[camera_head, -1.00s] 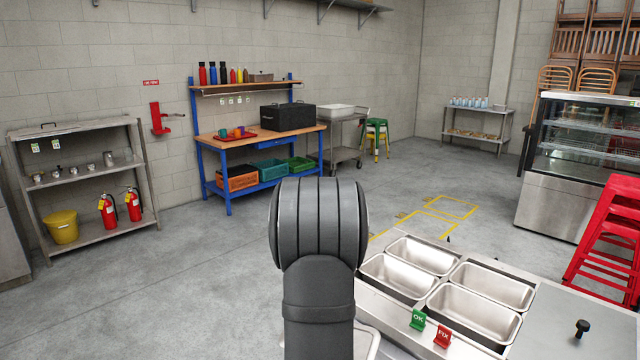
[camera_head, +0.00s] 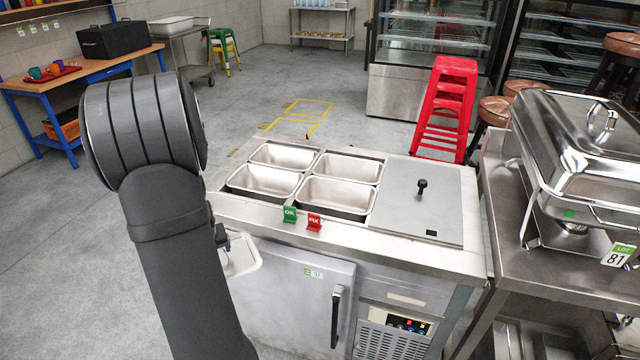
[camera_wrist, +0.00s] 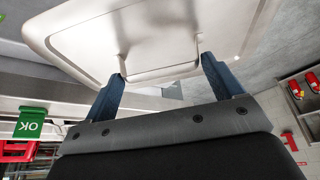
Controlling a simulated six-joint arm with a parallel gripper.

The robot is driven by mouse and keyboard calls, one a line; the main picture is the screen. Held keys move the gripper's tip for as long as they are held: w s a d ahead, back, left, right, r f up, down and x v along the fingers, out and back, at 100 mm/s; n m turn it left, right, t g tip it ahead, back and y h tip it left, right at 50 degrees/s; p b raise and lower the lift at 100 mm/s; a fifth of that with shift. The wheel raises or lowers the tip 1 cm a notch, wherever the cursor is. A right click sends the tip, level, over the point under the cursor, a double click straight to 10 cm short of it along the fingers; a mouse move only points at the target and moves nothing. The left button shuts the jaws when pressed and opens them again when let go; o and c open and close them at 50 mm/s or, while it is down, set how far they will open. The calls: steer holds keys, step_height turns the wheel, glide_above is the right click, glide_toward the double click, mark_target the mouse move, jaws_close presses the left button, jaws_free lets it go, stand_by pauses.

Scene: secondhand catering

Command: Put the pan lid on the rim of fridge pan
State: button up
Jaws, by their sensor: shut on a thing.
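The pan lid (camera_wrist: 160,30) is a pale metal sheet with rounded corners and a handle, and it fills the top of the wrist view. My gripper (camera_wrist: 163,66) is shut on the lid, its two blue fingers at the handle. In the head view the lid (camera_head: 242,257) shows beside my arm, in front of the counter's front left corner, partly hidden by the arm. Several open steel pans sit in the fridge counter's top, including a front left pan (camera_head: 264,180) and a front right pan (camera_head: 335,196). I cannot tell which is the fridge pan.
A green OK sign (camera_head: 290,214) and a red FIX sign (camera_head: 314,221) stand on the counter's front edge. A grey panel with a black knob (camera_head: 422,187) covers the counter's right side. A chafing dish (camera_head: 590,150) stands on the right table. Red stools (camera_head: 446,105) stand behind.

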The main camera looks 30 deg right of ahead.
steer(key=d+r, duration=0.1)
steer(key=s+d+r, duration=0.1)
steer(key=d, duration=0.1)
steer(key=s+d+r, duration=0.1)
steer(key=d, duration=0.1)
steer(key=shift+s+d+r, duration=0.1)
steer(key=shift+r, duration=0.15)
steer(key=w+d+r+m+h, duration=0.2)
steer(key=w+d+r+m, duration=0.3)
steer(key=w+d, duration=0.6)
steer(key=s+d+r+m, duration=0.1)
steer(key=s+d+r, duration=0.15)
steer(key=d, duration=0.85)
steer(key=s+d+r+m+g+h, duration=0.15)
steer(key=s+d, duration=0.25)
steer(key=d, duration=0.6)
steer(key=s+d+r+m, duration=0.2)
steer(key=s+d, duration=0.2)
steer(key=d, duration=0.7)
steer(key=w+a+f, duration=0.4)
steer(key=w+f, duration=0.6)
steer(key=f, duration=0.1)
steer(key=shift+w+a, duration=0.3)
steer(key=shift+w, duration=0.1)
steer(key=shift+f+n, duration=0.1)
steer(key=shift+n, duration=0.15)
